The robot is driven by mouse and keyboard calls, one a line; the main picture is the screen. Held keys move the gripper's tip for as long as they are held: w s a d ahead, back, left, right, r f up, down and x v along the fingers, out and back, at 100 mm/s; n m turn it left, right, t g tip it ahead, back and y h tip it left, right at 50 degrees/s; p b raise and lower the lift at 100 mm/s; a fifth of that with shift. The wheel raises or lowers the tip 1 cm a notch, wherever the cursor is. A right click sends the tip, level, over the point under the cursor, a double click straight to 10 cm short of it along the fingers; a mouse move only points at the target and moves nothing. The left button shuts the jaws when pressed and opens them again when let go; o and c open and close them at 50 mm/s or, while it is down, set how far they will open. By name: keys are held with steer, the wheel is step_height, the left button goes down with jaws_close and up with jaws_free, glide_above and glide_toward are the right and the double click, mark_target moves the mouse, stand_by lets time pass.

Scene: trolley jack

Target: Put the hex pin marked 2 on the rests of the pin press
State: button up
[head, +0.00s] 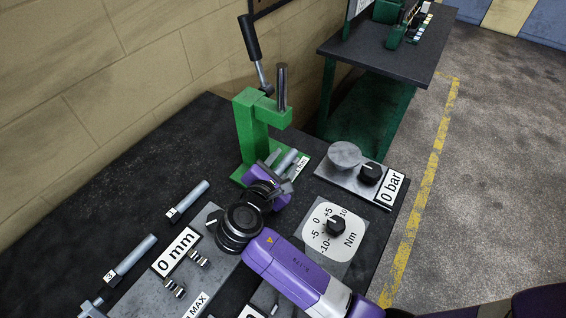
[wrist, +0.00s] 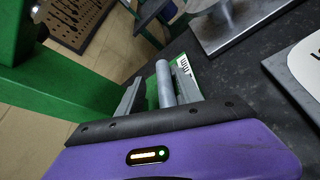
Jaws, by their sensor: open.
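The green pin press (head: 250,125) stands at the far end of the dark bench. A grey pin (head: 287,160) lies low at its base, under the press arm; the rests beneath it are mostly hidden. My gripper (head: 280,172) is open at the press, with its fingers on either side of this pin. The wrist view shows the grey pin (wrist: 164,85) between the two separated fingertips (wrist: 160,88). No number shows on this pin, so I cannot tell whether it is the one marked 2.
A "0 mm" plate (head: 176,250), a torque dial (head: 335,227) and a "0 bar" gauge plate (head: 350,176) are nearby. The press handle (head: 254,50) rises above.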

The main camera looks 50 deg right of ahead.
steer(key=shift+r, duration=0.3)
steer(key=v, duration=1.2)
steer(key=shift+r+b, duration=0.25)
steer(key=shift+b, duration=0.2)
